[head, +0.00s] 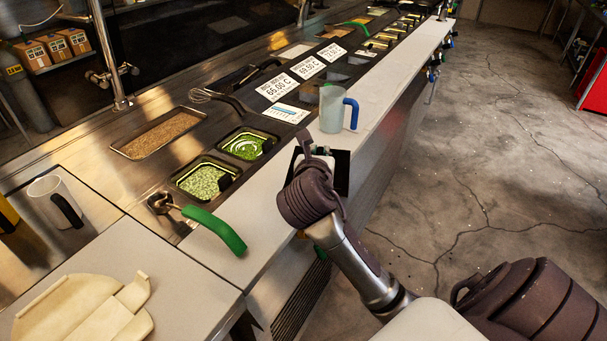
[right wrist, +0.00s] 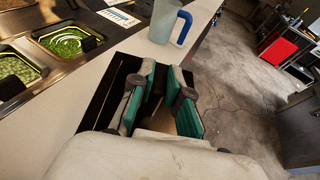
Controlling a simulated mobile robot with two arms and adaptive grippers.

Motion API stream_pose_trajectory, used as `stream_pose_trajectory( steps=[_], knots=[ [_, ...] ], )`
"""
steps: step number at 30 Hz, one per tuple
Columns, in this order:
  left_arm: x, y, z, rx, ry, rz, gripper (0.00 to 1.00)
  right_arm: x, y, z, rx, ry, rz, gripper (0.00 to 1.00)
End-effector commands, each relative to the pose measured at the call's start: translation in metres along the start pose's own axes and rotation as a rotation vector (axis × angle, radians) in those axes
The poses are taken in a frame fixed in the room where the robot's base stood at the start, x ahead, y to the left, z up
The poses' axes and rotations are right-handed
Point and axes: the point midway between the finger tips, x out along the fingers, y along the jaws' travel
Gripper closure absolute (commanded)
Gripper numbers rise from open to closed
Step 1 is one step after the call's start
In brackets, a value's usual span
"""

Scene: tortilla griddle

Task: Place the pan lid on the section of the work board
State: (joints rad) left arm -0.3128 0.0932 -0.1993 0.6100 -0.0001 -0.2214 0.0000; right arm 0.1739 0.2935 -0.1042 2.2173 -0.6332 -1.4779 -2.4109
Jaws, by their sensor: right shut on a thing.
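The pan lid (head: 342,170) is a flat dark rectangular plate under my right gripper (head: 318,152) in the head view. In the right wrist view the dark lid (right wrist: 104,88) shows on the left of the fingers. My right gripper (right wrist: 162,72) is shut on the lid, with green pads on both fingers. The gripper hides the grip point and much of the lid. The lid is over the pale work board (head: 265,213), near its outer edge; I cannot tell whether it touches. My left gripper is out of view.
A clear jug with a blue handle (head: 332,110) stands just beyond the gripper. A green-handled ladle (head: 215,228) lies across the board. Pans of green food (head: 203,180) are beside the board. A cream utensil (head: 85,308) lies at lower left. The floor is right of the counter.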

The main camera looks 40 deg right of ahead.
Motion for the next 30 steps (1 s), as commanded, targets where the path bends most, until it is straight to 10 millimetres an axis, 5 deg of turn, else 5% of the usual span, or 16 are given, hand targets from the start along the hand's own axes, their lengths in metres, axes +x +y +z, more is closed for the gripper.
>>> stream_pose_trajectory(
  steps=[6,13,30],
  knots=[
    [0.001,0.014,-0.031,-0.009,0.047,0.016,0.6,0.021,0.049,-0.025,0.0,0.003,0.002,1.0],
    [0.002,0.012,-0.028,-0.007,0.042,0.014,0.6,0.04,0.09,-0.046,-0.001,0.002,0.0,1.0],
    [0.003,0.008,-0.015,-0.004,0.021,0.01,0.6,0.056,0.101,-0.09,-0.001,0.0,0.001,1.0]
  ],
)
